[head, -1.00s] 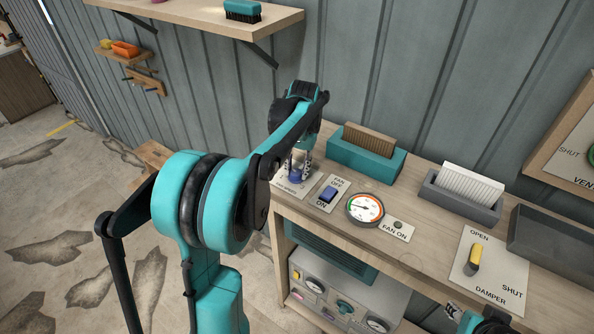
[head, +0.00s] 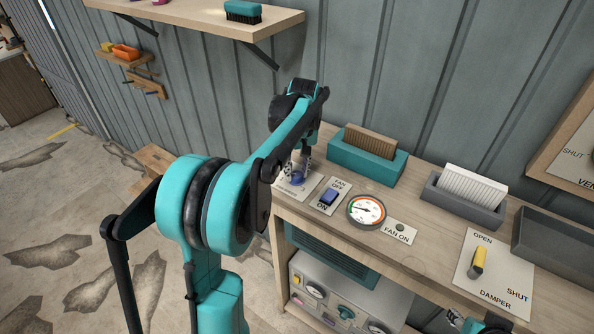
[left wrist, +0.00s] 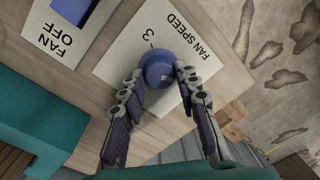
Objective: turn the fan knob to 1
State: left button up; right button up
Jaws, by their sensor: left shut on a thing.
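The fan speed knob (left wrist: 157,68) is a blue round knob on a white plate (left wrist: 118,42) marked FAN SPEED. My left gripper (left wrist: 160,82) is shut on it, with one finger on each side in the left wrist view. A small pale mark shows on the knob's top. The numeral 3 is readable beside it; other numerals are hidden, so I cannot tell the setting. In the head view the left gripper (head: 298,172) stands over the plate at the bench's left end. A bit of my right gripper (head: 453,316) shows at the bottom edge.
Right of the knob are a blue fan switch (head: 329,197), a round gauge (head: 366,211) and a FAN ON lamp (head: 400,227). A yellow damper handle (head: 478,261) is farther right.

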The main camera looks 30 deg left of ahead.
aim_at(300, 173)
dwell(0.5)
pick_arm(q)
jog(key=o, duration=1.2)
jog(key=shift+c, duration=0.2)
notch_tip(300, 173, up, 12)
jog(key=shift+w+d, duration=0.25)
jog(key=shift+w, duration=0.1)
